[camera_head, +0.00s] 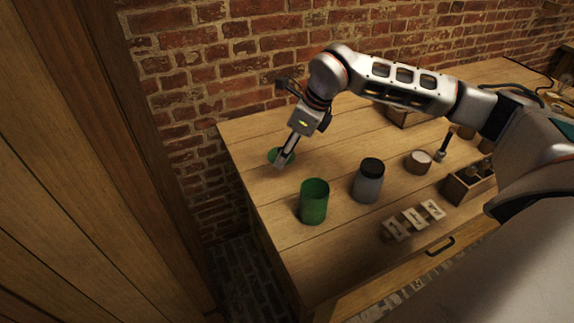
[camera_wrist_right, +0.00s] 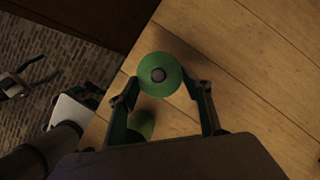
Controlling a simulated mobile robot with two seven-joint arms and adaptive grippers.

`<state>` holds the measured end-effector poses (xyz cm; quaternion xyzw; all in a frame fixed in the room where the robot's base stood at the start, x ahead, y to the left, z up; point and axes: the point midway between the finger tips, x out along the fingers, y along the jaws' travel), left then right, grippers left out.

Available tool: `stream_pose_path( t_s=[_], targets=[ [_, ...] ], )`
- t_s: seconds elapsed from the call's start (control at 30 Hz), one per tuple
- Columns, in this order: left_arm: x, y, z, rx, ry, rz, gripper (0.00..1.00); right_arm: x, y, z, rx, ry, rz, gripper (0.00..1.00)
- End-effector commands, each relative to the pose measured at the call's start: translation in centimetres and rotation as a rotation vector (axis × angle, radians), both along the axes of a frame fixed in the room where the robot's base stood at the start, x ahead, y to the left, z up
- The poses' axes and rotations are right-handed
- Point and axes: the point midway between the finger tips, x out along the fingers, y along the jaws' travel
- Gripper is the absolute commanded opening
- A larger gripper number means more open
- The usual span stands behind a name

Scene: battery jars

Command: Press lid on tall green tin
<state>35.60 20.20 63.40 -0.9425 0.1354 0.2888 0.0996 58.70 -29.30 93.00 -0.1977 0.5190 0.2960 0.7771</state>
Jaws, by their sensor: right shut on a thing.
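The tall green tin (camera_head: 313,205) stands upright with its top uncovered near the left end of the workbench in the head view. My right gripper (camera_head: 281,160) is shut on a round green lid (camera_head: 273,154), behind and left of the tin and apart from it. In the right wrist view the lid (camera_wrist_right: 158,88) has a dark knob and sits between the fingertips. The tin (camera_wrist_right: 141,124) shows partly below it there. My left gripper (camera_wrist_right: 46,69) seems open and empty over the floor at the left of the wrist view; the head view does not show it.
A grey jar with a black lid (camera_head: 368,181) stands right of the tin. A small round pale-topped pot (camera_head: 418,162), number cards (camera_head: 412,220) and a wooden box (camera_head: 468,184) lie further right. A brick wall (camera_head: 240,60) runs behind. The bench's back left is mostly clear.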

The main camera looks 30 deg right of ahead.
Motion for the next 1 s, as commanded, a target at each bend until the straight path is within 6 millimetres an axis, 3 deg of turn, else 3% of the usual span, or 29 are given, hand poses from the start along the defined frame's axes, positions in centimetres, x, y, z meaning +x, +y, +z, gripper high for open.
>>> stream_pose_path(
  t_s=[0.2, 0.5, 1.0],
  targets=[
    [0.1, 0.0, 0.4, 0.0, -0.003, 0.0, 0.6, 0.1, 0.0, 4.9, -0.001, -0.005, 0.001, 0.38],
    [0.1, 0.0, 0.6, -0.001, -0.005, 0.0, 0.6, 0.1, 0.0, 9.1, -0.001, -0.002, 0.0, 0.38],
    [0.1, 0.0, 0.6, 0.0, -0.004, 0.0, 0.6, 0.0, 0.0, 10.4, 0.0, 0.0, 0.0, 0.38]
  ],
)
